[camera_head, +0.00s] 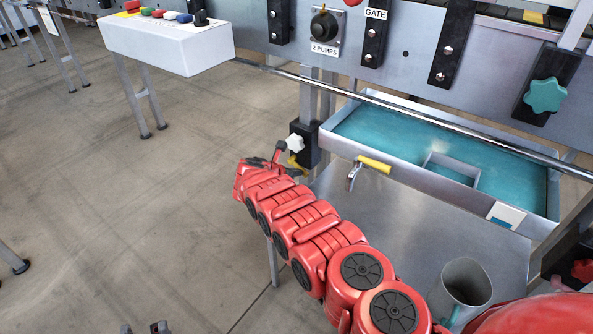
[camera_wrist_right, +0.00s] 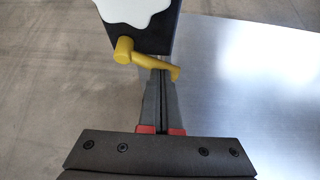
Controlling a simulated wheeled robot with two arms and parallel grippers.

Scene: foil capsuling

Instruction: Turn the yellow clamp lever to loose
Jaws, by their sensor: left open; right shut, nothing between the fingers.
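The yellow clamp lever (camera_wrist_right: 146,60) sits below a white lobed knob on a black block in the right wrist view. Its round end points left and its bent tip points right. In the head view the lever (camera_head: 296,163) is partly hidden by my right arm. My right gripper (camera_wrist_right: 161,76) is shut and empty, with its fingertips right at the lever's arm, near the bent tip. I cannot tell whether they touch. My left gripper (camera_head: 144,328) shows only its dark fingertips at the bottom edge of the head view, apart and empty, far from the lever.
The white knob (camera_head: 295,142) is just above the lever. A teal-floored tray (camera_head: 335,145) with a yellow-handled valve (camera_head: 374,164) is to the right. A steel tabletop (camera_head: 400,225) lies below, with a grey cup (camera_head: 465,283). A white control box (camera_head: 165,45) stands upper left; floor is open at left.

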